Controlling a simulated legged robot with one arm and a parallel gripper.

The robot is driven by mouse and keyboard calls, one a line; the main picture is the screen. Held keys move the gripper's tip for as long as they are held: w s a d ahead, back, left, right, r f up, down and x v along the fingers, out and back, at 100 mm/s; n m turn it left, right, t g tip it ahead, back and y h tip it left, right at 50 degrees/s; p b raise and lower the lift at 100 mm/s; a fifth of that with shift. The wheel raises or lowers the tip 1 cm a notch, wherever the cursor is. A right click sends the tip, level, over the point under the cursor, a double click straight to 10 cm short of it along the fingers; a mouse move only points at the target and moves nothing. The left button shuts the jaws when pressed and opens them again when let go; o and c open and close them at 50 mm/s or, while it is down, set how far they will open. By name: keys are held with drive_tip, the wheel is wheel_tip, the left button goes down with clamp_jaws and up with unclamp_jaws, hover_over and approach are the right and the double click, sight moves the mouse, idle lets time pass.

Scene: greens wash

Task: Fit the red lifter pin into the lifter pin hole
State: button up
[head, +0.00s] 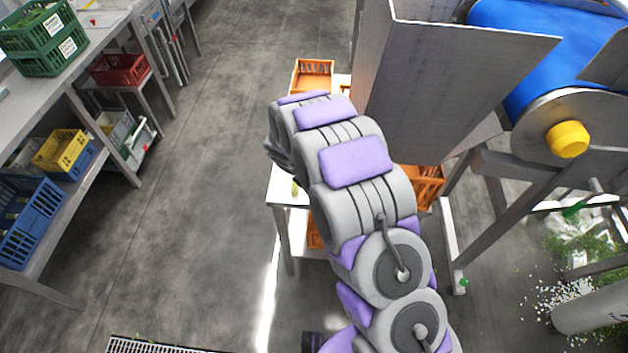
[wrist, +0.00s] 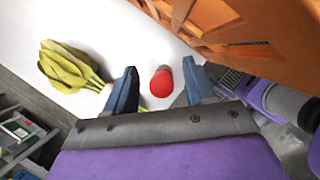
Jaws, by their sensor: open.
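The red lifter pin (wrist: 161,84) shows in the wrist view as a short red cylinder with a rounded end, on or just above a white surface (wrist: 125,45). My gripper (wrist: 160,88) is open, with one dark blue finger on each side of the pin. Gaps show between the pin and both fingers; whether the pin is at fingertip depth I cannot tell. In the head view my arm hides the gripper and the pin. I cannot make out the lifter pin hole in either view.
Yellow-green leaves (wrist: 70,68) lie left of the pin on the white surface. An orange crate (wrist: 245,25) stands close on the right. In the head view, a grey metal hopper (head: 450,85) and blue conveyor belt (head: 545,45) stand right of my arm. Open floor (head: 190,200) lies left.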

drive_tip(key=shift+d, duration=0.1)
clamp_jaws()
idle(0.4)
drive_tip(key=shift+r, duration=0.3)
drive_tip(key=shift+r+p, duration=2.6)
drive_tip(key=shift+p, duration=0.15)
drive_tip(key=shift+r, duration=0.2)
wheel_tip(320, 180, up, 8)
drive_tip(key=p, duration=0.8)
drive_tip(key=shift+w+a, duration=0.1)
drive_tip(key=shift+a, duration=0.1)
